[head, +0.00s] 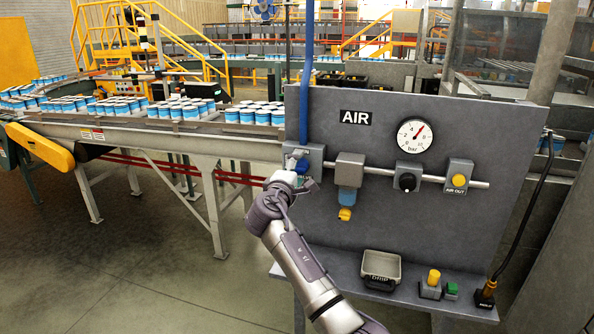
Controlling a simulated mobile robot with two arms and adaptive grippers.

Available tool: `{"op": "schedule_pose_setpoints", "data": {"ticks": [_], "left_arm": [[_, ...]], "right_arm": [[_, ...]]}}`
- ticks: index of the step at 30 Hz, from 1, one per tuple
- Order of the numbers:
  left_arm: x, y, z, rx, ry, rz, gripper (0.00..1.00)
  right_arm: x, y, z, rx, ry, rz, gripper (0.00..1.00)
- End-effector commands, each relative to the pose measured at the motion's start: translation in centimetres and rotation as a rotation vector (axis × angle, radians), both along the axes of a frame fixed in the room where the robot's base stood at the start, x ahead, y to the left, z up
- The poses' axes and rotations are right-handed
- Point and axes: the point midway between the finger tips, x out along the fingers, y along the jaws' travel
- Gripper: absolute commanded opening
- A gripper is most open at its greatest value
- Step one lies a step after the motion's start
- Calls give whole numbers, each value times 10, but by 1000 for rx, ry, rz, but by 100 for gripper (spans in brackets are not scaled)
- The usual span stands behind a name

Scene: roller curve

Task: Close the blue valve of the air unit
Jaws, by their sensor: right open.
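The air unit is a grey upright panel (440,220) with an AIR label and a gauge. At its left end, a grey valve block (317,158) sits where the blue vertical pipe (306,80) meets the horizontal line. A small patch of blue, likely the valve's handle (301,172), shows between my right gripper's fingers. My right gripper (302,166) is open in front of this block and hides most of the handle. Whether it touches the handle, and which way the handle points, I cannot tell. My left gripper is out of view.
Right of the valve are a filter with a blue bowl (347,200), a black knob (407,181) and a yellow AIR OUT button (459,180). The gauge (418,135) has a red needle. A drip tray (381,268) stands on the ledge below. A conveyor with cans (255,114) runs at left.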

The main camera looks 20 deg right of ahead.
Motion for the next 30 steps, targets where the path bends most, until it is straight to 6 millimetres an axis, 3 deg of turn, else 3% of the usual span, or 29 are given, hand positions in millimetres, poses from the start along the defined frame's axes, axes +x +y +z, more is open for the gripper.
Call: {"op": "schedule_pose_setpoints", "data": {"ticks": [8,21,30], "left_arm": [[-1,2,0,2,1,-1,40],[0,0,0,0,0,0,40],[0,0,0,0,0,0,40]], "right_arm": [[-8,7,-1,1,0,2,69],[-80,55,-2,3,1,3,69],[-99,68,-1,1,1,0,69]]}}
